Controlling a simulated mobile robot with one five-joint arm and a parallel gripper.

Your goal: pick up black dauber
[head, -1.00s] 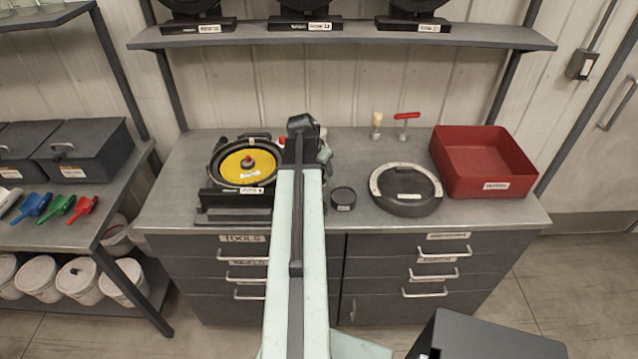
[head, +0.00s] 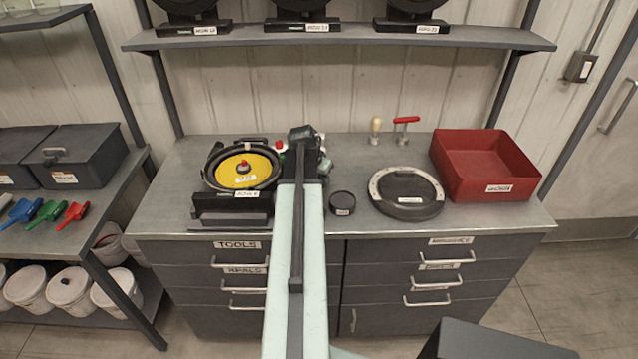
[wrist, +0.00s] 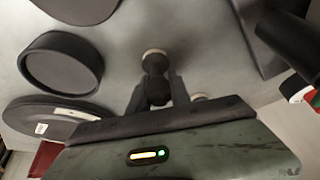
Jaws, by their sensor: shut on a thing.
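In the wrist view the black dauber (wrist: 157,66) is a small dark knobbed piece with a pale round end. My gripper (wrist: 157,92) is shut on it, with one finger on each side. Another pale round end (wrist: 198,97) shows just right of the fingers, partly hidden. In the head view my gripper (head: 303,138) is over the back middle of the counter, and my arm hides the dauber there.
On the grey counter (head: 365,155), a seed meter with a yellow disc (head: 243,170) stands left of my arm. A small black round cup (head: 342,203), a round black lid (head: 407,195), a red-handled tool (head: 404,128) and a red bin (head: 485,165) are to the right.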

